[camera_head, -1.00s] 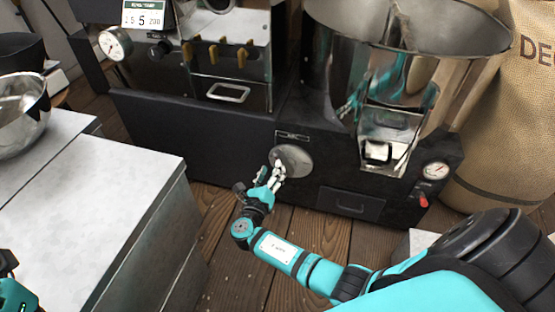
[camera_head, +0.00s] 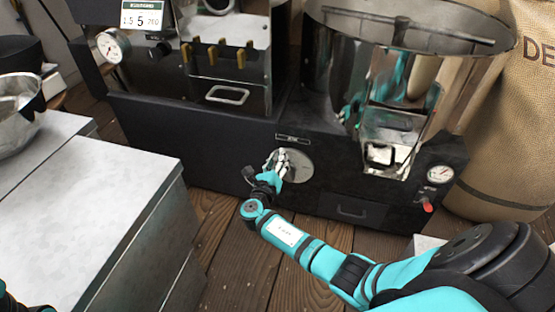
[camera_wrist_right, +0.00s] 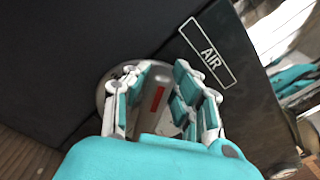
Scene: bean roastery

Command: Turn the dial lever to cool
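The dial is a round silver plate (camera_head: 302,168) on the black front of the roaster, under a small label. In the right wrist view the plate (camera_wrist_right: 142,85) sits beside a label reading AIR, with a red mark between my fingers. The lever's shape and setting are hard to make out behind the fingers. My right gripper (camera_head: 279,157) is in front of the plate and covers its left part. Its fingers (camera_wrist_right: 160,72) are apart, one on each side of the red mark; contact cannot be told. Only a bit of my left gripper (camera_head: 12,302) shows at the bottom left corner.
A grey-topped counter (camera_head: 90,205) stands at the left with a steel bowl (camera_head: 18,115). Right of the dial are the steel cooling bin (camera_head: 330,95), a small gauge (camera_head: 440,174) and a red knob (camera_head: 427,207). A burlap sack (camera_head: 515,140) stands at the right.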

